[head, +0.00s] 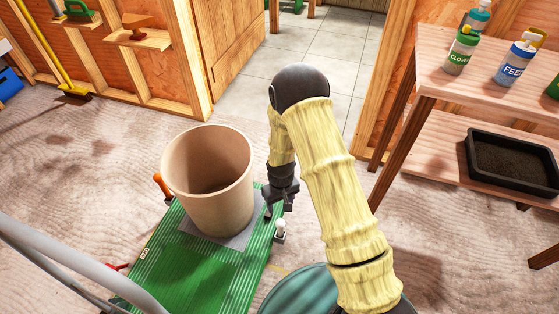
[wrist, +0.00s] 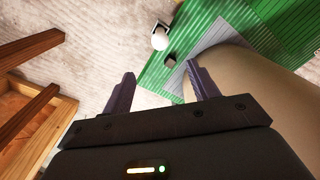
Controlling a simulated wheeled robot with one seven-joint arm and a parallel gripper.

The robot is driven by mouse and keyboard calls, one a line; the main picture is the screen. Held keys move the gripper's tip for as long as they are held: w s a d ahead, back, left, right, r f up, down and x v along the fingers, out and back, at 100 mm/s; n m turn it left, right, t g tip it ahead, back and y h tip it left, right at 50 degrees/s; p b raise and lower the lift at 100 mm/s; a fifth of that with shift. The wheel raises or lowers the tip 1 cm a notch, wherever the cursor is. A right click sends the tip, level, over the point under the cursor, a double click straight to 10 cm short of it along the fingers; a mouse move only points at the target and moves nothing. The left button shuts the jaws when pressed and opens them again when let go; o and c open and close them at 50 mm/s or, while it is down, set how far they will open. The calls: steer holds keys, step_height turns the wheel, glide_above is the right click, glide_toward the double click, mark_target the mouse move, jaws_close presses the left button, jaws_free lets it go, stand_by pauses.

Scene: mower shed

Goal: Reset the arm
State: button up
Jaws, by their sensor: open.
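My arm (head: 325,175) reaches out from the bottom right of the head view, bends at a dark elbow and hangs down. My gripper (head: 272,212) points downward just right of a large tan bin (head: 210,170). In the wrist view my gripper (wrist: 157,85) has its two dark fingers wide apart, with nothing between them. The tan bin (wrist: 250,90) fills the right side there, close to the right finger; I cannot tell whether they touch. The bin stands upright on a grey square on a green ribbed platform (head: 190,285).
A white knob (head: 280,226) sits at the platform's right edge. A wooden bench (head: 445,75) with several bottles stands at the right, a black tray (head: 510,165) on its lower shelf. A wooden wall with a yellow broom (head: 75,90) is at the back left.

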steer(key=s+d+r+m+t, duration=0.15)
steer(key=s+d+r, duration=0.3)
steer(key=r, duration=0.55)
steer(key=s+d+r+m, duration=0.2)
steer(key=s+d+r, duration=0.25)
steer(key=r, duration=0.45)
steer(key=s+d+r+m+t, duration=0.15)
steer(key=s+d+r, duration=0.3)
steer(key=r, duration=0.55)
step_height(320, 180, up, 37)
steer(key=w+p, duration=0.1)
steer(key=p, duration=3.6)
steer(key=shift+f+p, duration=0.2)
steer(key=shift+p, duration=0.1)
